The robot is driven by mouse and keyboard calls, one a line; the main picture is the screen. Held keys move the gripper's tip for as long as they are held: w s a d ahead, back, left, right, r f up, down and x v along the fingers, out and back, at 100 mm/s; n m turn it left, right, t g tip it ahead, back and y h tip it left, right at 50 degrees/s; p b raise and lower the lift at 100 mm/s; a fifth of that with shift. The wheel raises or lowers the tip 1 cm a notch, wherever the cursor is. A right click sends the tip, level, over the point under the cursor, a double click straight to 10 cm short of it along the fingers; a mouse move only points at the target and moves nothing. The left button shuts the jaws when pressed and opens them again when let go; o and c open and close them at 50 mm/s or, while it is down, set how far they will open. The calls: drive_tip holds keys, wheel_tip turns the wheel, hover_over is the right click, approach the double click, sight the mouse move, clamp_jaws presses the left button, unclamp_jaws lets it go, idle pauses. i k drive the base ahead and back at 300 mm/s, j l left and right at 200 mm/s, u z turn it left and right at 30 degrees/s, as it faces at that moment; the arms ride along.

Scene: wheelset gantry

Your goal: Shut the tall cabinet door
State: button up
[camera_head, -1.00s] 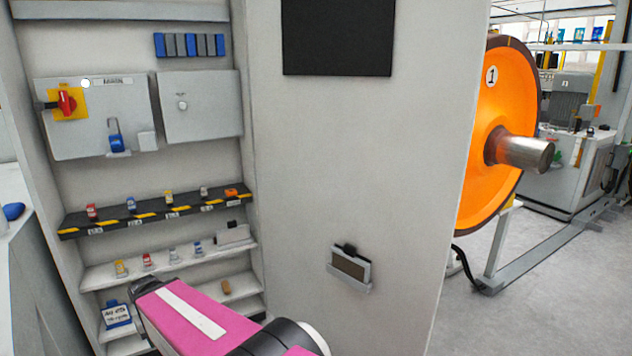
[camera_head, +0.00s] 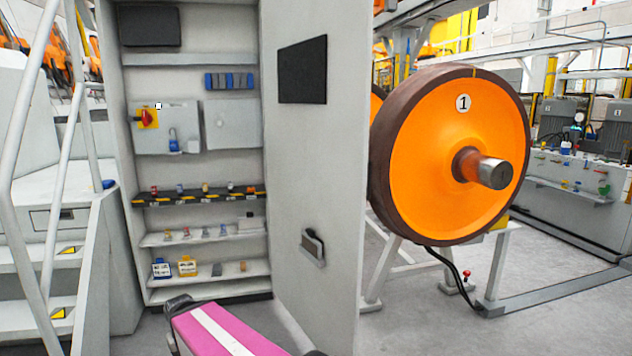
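The tall cabinet (camera_head: 190,60) stands left of centre with its front open, showing shelves and panels inside. Its tall grey door (camera_head: 317,150) is swung open on the right side, with a dark panel high on it and a small dark handle or holder (camera_head: 313,245) lower down. My pink arm link shows at the bottom, in front of the cabinet and left of the door. My gripper is not in view, so its contact with the door cannot be seen.
A large orange wheel (camera_head: 435,150) on a stand is close right of the door. White stairs with a railing (camera_head: 30,130) are on the left. Yellow-edged shelf (camera_head: 200,197) and boxes are inside the cabinet. Grey floor (camera_head: 420,325) is open at lower right.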

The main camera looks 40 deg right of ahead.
sight(317, 54)
drive_tip(key=k+l+u, duration=0.25)
drive_tip(key=k+l, duration=0.7)
drive_tip(key=l, duration=0.5)
drive_tip(key=k+l+u, duration=0.1)
drive_tip(key=l, duration=0.4)
drive_tip(key=k+l, duration=0.1)
drive_tip(key=l, duration=0.4)
drive_tip(key=l+u, duration=0.15)
drive_tip(key=l, duration=0.3)
drive_tip(key=k+l, duration=0.15)
drive_tip(key=l, duration=0.35)
drive_tip(key=k+l+u, duration=0.1)
drive_tip(key=l, duration=0.4)
